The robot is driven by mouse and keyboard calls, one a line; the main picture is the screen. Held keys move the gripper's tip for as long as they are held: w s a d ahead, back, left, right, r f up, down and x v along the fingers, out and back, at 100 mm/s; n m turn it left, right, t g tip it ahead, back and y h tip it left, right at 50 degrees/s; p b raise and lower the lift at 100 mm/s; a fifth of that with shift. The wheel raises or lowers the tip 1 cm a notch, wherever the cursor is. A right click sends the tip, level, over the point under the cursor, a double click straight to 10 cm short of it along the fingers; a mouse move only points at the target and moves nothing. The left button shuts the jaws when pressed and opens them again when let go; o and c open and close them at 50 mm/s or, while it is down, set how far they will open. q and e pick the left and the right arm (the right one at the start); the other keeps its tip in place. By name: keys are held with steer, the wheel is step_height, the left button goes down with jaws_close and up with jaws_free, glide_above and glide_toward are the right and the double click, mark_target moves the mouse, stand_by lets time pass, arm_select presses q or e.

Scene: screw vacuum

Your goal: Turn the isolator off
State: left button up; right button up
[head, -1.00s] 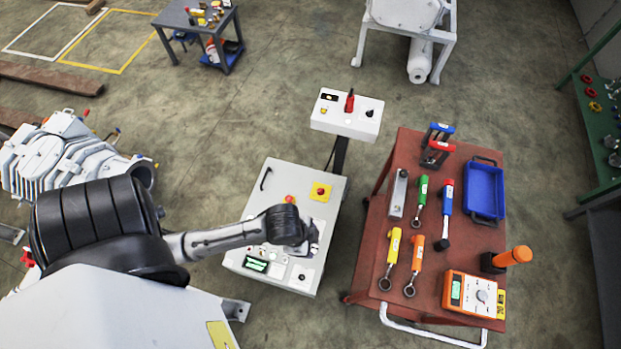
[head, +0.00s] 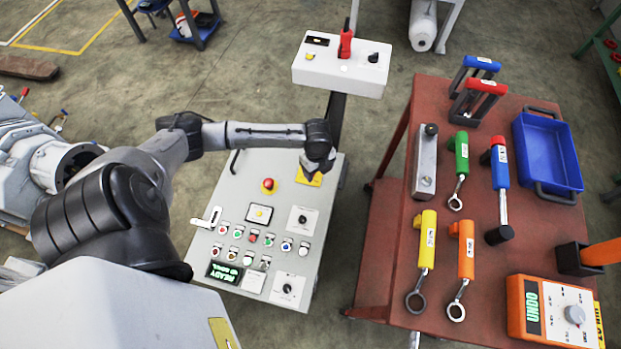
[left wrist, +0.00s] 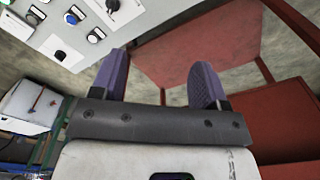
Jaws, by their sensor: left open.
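The white control panel (head: 250,235) stands in the middle of the head view. A yellow plate (head: 306,180) sits near its upper right corner; my left gripper (head: 318,163) is over it and hides most of it, including any knob on it. Contact cannot be told. In the left wrist view my left gripper (left wrist: 158,78) is open, with nothing between its purple fingers. Part of the panel (left wrist: 80,30) shows at upper left there. A white box (head: 340,70) on a post above the panel carries an upright red handle (head: 346,42). My right gripper is out of view.
A red cart (head: 390,255) stands right of the panel with wrenches, a blue tray (head: 548,150) and an orange meter (head: 550,310) on it. The panel also has a red mushroom button (head: 269,184), several coloured buttons and a lit display (head: 224,272).

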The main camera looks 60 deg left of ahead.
arm_select(q)
steer(key=w+a+f+b, duration=0.3)
steer(key=a+f+b, duration=0.4)
steer(key=a+b, duration=0.25)
steer(key=shift+m+y, duration=0.3)
steer(key=shift+m, duration=0.2)
steer(key=f+b, duration=0.2)
steer(key=f, duration=0.1)
steer(key=f+b, duration=0.1)
steer(key=f, duration=0.3)
steer(key=f+b, duration=0.2)
steer(key=f, duration=0.2)
steer(key=shift+a+f+b, duration=0.25)
steer(key=shift+a+b, duration=0.05)
steer(key=shift+a, duration=0.1)
steer(key=shift+f+b, duration=0.4)
steer(key=shift+f, duration=0.45)
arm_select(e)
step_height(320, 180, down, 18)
arm_select(q)
steer(key=shift+c, duration=0.4)
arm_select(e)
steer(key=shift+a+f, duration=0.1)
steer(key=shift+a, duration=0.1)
